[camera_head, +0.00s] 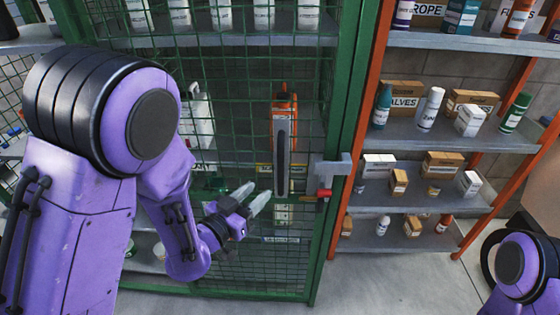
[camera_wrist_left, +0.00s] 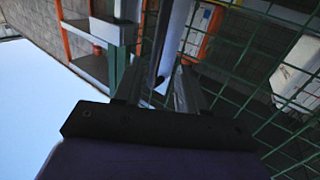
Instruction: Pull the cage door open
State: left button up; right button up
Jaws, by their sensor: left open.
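The green mesh cage door (camera_head: 240,110) fills the middle of the head view and appears shut against its green frame (camera_head: 345,130). A dark upright bar handle (camera_head: 282,160) stands on the door. A grey latch with a red part (camera_head: 325,192) sits to its right at the door's edge. My left gripper (camera_head: 252,197) is open and empty, in front of the mesh, just left of the handle's lower end. In the left wrist view the handle bar (camera_wrist_left: 172,40) ends near the gap between the open fingers (camera_wrist_left: 157,90); I cannot tell whether they touch. My right gripper is out of view.
Open shelves with orange posts (camera_head: 365,110) hold boxes and bottles to the right of the cage. Behind the mesh are shelves with white containers (camera_head: 200,120) and an orange item (camera_head: 285,105).

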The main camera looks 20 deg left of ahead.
aim_at(279, 169)
pick_arm(q)
jog(key=p+x, duration=0.1)
jog(key=x, duration=0.2)
jog(key=r+p+x, duration=0.1)
jog(key=x, duration=0.2)
jog(key=p+x, duration=0.1)
jog(key=x, duration=0.3)
jog(key=shift+w+d+r, duration=0.1)
jog(key=shift+w+r, duration=0.05)
jog(key=shift+r, duration=0.2)
jog(key=shift+w+f, duration=0.1)
jog(key=shift+w, duration=0.2)
grip_shut()
